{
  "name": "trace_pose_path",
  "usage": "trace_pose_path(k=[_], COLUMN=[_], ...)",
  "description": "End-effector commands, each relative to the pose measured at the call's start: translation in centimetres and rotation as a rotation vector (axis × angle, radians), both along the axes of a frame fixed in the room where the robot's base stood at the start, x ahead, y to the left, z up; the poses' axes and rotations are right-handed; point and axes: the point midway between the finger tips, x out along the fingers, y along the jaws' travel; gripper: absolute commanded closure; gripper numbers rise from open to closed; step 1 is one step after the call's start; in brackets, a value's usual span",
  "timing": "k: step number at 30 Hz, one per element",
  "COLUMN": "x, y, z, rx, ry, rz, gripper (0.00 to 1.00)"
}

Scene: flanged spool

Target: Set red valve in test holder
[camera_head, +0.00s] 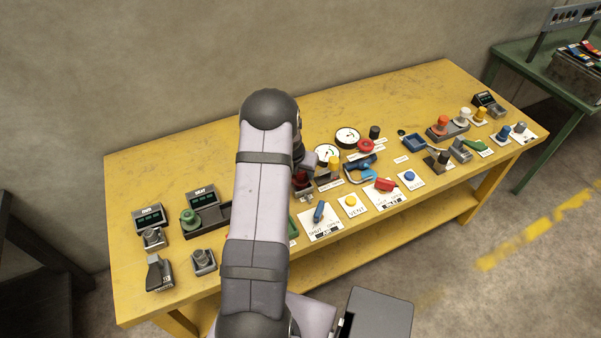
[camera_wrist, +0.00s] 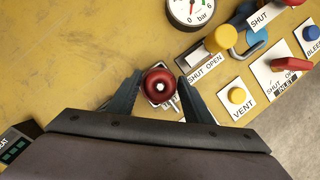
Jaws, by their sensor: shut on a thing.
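The red valve (camera_wrist: 158,88) has a round red top with a pale centre. It is between the two dark fingers of my gripper (camera_wrist: 160,80), which is shut on it. A grey and white piece (camera_wrist: 172,104) shows just beneath and around the valve, perhaps a holder; my view from above does not tell whether the valve is seated in it or over it. In the head view a dark red part (camera_head: 302,181) shows beside my arm, which hides most of my gripper and the spot under it.
Right of my gripper stand a yellow-topped fixture (camera_wrist: 220,40), a gauge (camera_wrist: 190,8), a yellow VENT button (camera_wrist: 237,96) and a red handle (camera_head: 384,185). The yellow table (camera_head: 190,155) is bare toward the back left.

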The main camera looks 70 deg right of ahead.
Motion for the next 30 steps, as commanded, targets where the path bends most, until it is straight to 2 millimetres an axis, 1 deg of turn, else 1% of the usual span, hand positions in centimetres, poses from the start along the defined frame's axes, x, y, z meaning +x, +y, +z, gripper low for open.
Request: trace_pose_path(k=[4,12,20,21,23,30], x=[0.0,0.1,0.1,0.0,0.0,0.0], y=[-0.1,-0.1,-0.1,-0.1,-0.1,0.0], z=[-0.9,-0.9,-1.6,-1.7,-1.6,-1.6], rx=[-0.003,-0.004,-0.004,-0.002,-0.002,-0.001], ry=[-0.002,-0.002,-0.001,-0.001,-0.001,-0.001], rz=[0.001,0.001,0.002,0.000,0.000,0.000], gripper=[0.89,0.89,0.89,0.49,0.35,0.35])
